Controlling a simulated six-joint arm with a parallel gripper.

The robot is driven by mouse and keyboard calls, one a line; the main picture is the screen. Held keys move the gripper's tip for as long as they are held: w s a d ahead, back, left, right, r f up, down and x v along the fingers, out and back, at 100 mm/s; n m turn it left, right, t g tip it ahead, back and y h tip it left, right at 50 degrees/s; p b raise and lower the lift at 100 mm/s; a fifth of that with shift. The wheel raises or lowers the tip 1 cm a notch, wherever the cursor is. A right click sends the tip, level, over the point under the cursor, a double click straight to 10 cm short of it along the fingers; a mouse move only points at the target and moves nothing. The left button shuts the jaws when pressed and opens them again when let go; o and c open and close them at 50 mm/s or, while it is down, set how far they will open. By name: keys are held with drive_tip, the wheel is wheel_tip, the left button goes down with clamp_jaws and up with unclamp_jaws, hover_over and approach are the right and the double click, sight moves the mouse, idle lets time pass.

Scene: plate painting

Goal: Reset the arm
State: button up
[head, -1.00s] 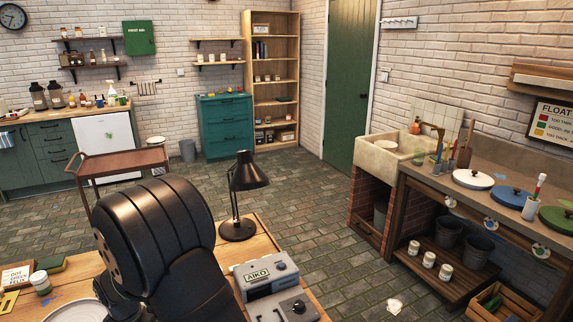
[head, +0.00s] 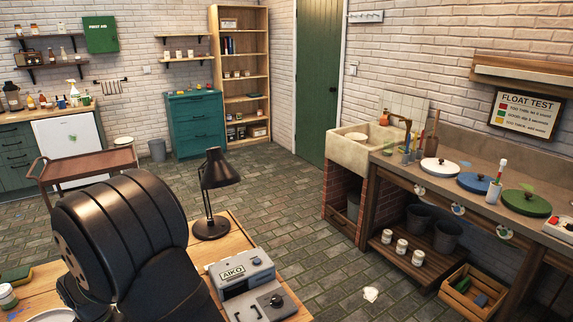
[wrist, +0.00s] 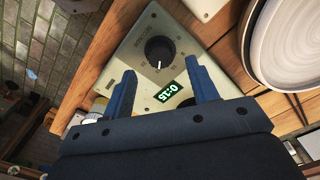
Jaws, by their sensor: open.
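My gripper (wrist: 162,90) shows in the wrist view with two dark blue fingers spread apart and nothing between them. The box sits on a wooden bench (wrist: 88,75). In the head view my dark arm fills the lower left, and my gripper is hidden there.
A black desk lamp (head: 211,226) and a grey AIKO machine (head: 240,273) stand on the bench near my arm. A round white plate or disc (wrist: 292,45) lies right of the box. A sink (head: 358,148) and counter with lidded pots stand at right. The floor between is mostly clear.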

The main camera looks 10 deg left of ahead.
wheel_tip(320, 180, up, 13)
wheel_tip(320, 180, down, 18)
drive_tip(key=shift+r, duration=0.25)
drive_tip(key=n, duration=0.3)
drive_tip(key=shift+n, duration=0.4)
drive_tip(key=n, duration=0.4)
drive_tip(key=shift+r+n, duration=0.1)
drive_tip(key=shift+n, duration=0.2)
drive_tip(key=n, duration=0.4)
drive_tip(key=shift+d+n, duration=0.1)
drive_tip(key=shift+n, duration=2.1)
drive_tip(key=shift+o, duration=0.5)
